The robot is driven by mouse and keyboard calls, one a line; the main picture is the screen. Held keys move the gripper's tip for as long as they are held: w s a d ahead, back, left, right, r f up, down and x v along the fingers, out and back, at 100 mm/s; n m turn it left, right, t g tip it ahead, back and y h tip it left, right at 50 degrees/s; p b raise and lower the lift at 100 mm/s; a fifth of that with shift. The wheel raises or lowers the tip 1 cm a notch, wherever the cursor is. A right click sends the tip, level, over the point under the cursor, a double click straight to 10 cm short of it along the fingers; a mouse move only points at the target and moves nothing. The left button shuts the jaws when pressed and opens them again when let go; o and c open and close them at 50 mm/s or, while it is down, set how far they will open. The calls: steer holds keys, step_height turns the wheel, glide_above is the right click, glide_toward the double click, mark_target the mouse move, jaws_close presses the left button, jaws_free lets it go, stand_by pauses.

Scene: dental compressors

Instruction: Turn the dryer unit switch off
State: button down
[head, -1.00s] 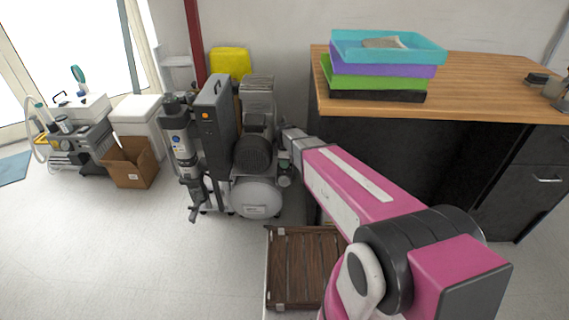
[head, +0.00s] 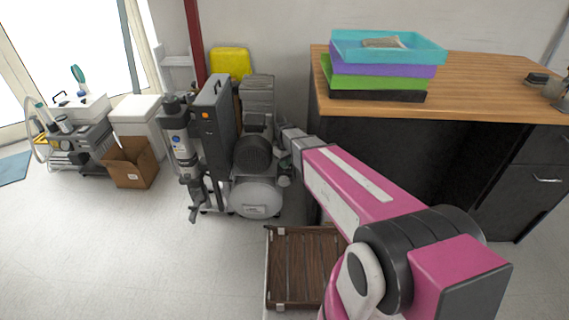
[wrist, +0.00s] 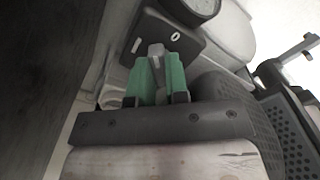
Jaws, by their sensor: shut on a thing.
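The switch (wrist: 156,48) is a small light grey knob on a dark grey box (wrist: 190,45), seen in the wrist view. White marks, a bar and a 0, lie on either side of it. My gripper (wrist: 158,72) has green fingers and is shut on the knob. The fingers hide its lower part, and I cannot tell which mark it points to. In the head view the compressor and dryer unit (head: 255,152) stands against the wall, and my gripper (head: 285,163) is at its right side. The switch is too small to make out there.
A wooden crate (head: 300,265) lies on the floor in front. A wood-topped counter (head: 480,85) with stacked trays (head: 385,70) stands at the right. A round gauge (wrist: 203,4) sits close to the switch box. The floor at the left front is clear.

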steer(key=m, duration=0.4)
steer(key=shift+m, duration=2.1)
steer(key=c, duration=1.1)
jaws_free()
step_height(320, 180, up, 11)
steer(key=shift+f, duration=0.1)
